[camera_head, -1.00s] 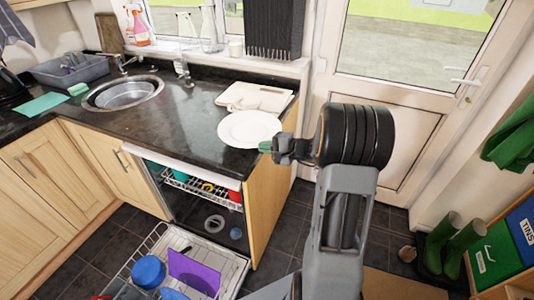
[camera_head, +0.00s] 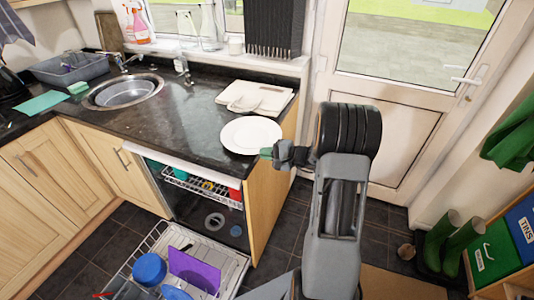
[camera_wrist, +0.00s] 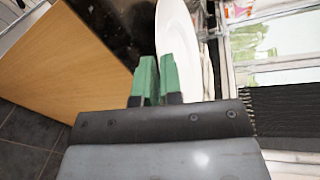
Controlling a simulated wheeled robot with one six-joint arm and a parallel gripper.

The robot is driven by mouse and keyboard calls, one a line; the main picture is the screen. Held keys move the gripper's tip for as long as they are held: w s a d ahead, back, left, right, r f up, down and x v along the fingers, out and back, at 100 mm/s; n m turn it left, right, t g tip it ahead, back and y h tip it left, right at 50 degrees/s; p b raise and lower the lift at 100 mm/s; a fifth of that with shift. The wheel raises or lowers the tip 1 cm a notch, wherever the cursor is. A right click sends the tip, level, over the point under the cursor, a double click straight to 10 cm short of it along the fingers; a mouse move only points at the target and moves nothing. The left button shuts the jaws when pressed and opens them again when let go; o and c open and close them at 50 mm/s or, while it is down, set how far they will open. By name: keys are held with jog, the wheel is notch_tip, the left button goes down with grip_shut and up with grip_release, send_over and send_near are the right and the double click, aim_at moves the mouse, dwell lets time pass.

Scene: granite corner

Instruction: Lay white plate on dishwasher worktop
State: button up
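The white plate (camera_head: 251,134) is level over the right end of the dark worktop (camera_head: 185,127), above the open dishwasher (camera_head: 205,195). I cannot tell whether its underside touches the worktop. My gripper (camera_head: 267,153) reaches in from the right, and its green fingers are at the plate's near right rim. In the wrist view the green fingertips (camera_wrist: 157,75) are close together with the plate's rim (camera_wrist: 178,35) between them, partly hidden by the right finger.
A pale board with white items (camera_head: 256,98) lies just behind the plate. The sink (camera_head: 124,91) is farther left, with clear worktop between. The dishwasher door is down, with a lower rack holding a blue bowl (camera_head: 149,268) and a purple board (camera_head: 194,269).

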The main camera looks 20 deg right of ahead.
jog(key=o, duration=0.4)
jog(key=b+v, duration=0.1)
jog(key=v, duration=1)
jog(key=s+a+r+n+g+h, duration=0.1)
jog(key=s+a+n+g, duration=0.2)
jog(key=a+g, duration=0.35)
jog(key=s+a+r+n+g+h, duration=0.1)
jog(key=s+a+n+g, duration=0.25)
jog(key=a, duration=0.55)
jog(key=s+n+h, duration=0.2)
jog(key=s+a+r+n+t+h, duration=0.1)
jog(key=s+n+h, duration=0.1)
jog(key=s+h, duration=0.1)
jog(key=s+a+r+n+h, duration=0.1)
jog(key=s+n+h, duration=0.1)
jog(key=h, duration=0.1)
jog(key=shift+s+a+r+t, duration=0.2)
jog(key=shift+s+t, duration=0.1)
jog(key=shift+t, duration=0.1)
